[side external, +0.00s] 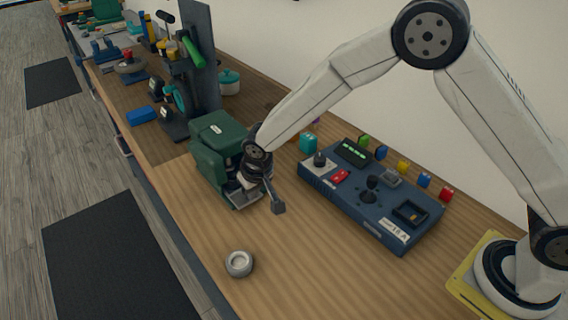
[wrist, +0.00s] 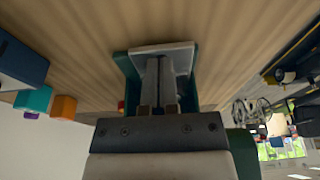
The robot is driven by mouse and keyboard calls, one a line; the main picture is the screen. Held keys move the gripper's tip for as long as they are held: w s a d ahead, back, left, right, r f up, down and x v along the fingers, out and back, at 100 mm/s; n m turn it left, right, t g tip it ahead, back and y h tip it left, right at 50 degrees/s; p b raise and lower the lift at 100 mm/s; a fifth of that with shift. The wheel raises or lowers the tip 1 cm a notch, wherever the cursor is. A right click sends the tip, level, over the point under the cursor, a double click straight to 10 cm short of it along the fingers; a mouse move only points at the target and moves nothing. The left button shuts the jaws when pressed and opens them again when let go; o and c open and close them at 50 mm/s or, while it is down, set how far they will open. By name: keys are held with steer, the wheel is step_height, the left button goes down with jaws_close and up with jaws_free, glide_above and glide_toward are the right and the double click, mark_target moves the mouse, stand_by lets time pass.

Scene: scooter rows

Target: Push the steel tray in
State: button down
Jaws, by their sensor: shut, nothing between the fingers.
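The green machine (side external: 212,150) stands on the wooden bench. The steel tray (side external: 242,200) is a light grey plate at its foot, sticking out at the front. In the wrist view the tray (wrist: 163,48) shows as a pale edge beyond my fingers, with green sides around it. My gripper (side external: 243,183) is at the machine's front, close above the tray; it also shows in the wrist view (wrist: 168,75). Its fingers are shut together and hold nothing. I cannot tell whether the fingertips touch the tray. My wrist hides part of the machine's front.
A blue control box (side external: 370,195) with a joystick stands right of the machine, with several coloured blocks behind it. A round grey metal piece (side external: 239,263) lies near the front edge. A dark stand (side external: 190,80) is at the left. The bench in front is mostly clear.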

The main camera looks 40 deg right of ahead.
steer(key=shift+w, duration=0.8)
steer(key=v, duration=0.5)
steer(key=shift+s, duration=0.45)
steer(key=shift+r, duration=0.1)
steer(key=s+d+r, duration=0.1)
steer(key=s+d, duration=0.8)
steer(key=s, duration=0.1)
steer(key=s+d+r, duration=0.2)
steer(key=s+d, duration=0.7)
steer(key=s, duration=0.1)
steer(key=shift+s+r, duration=0.3)
steer(key=shift+s, duration=0.1)
